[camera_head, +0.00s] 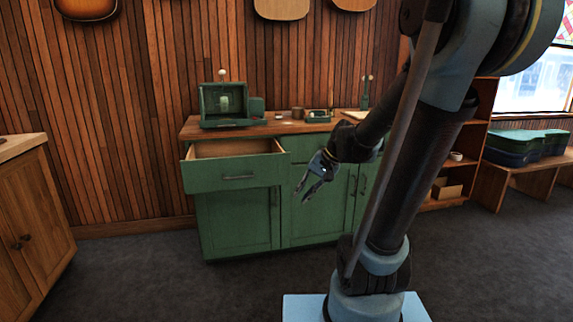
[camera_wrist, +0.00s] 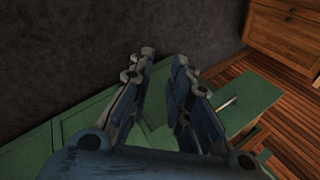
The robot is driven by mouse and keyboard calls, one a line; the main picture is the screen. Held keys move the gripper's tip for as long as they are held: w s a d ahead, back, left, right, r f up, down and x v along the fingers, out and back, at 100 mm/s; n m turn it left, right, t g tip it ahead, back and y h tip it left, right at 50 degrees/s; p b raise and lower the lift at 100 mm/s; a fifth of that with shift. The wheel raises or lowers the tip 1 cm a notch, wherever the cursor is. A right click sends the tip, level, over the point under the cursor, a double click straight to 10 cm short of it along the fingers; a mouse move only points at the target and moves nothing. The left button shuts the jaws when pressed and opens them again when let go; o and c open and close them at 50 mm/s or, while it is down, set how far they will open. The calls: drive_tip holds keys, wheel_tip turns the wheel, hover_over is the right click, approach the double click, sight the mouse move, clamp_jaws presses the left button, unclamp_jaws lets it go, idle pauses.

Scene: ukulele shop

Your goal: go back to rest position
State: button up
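My gripper (camera_head: 305,193) hangs in front of the green cabinet (camera_head: 235,220), its fingers pointing down and to the left. It is to the right of the pulled-out drawer (camera_head: 225,176). The wrist view shows both fingers of my gripper (camera_wrist: 164,57) apart with nothing between them. The green drawer front with its handle also shows in the wrist view (camera_wrist: 246,104). My arm is stretched out toward the cabinet and hides part of its right side.
A green box-like case (camera_head: 226,106) and small items stand on the wooden cabinet top (camera_head: 278,127). A wooden cabinet (camera_head: 32,230) is at the left. A bench (camera_head: 520,172) with dark cases (camera_head: 518,150) is at the right. The grey floor (camera_head: 150,275) in front is clear.

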drive_tip(key=s+d+f+n+h, duration=0.1)
drive_tip(key=s+d+f+h, duration=0.2)
drive_tip(key=s+d, duration=0.3)
drive_tip(key=s+d+f+n+h, duration=0.2)
drive_tip(key=s+d+f+h, duration=0.1)
drive_tip(key=s+d, duration=0.4)
drive_tip(key=s, duration=0.2)
drive_tip(key=shift+s+f, duration=0.15)
drive_tip(key=shift+s, duration=0.15)
drive_tip(key=shift+w+f, duration=0.2)
drive_tip(key=shift+w, duration=0.2)
drive_tip(key=shift+d, duration=0.15)
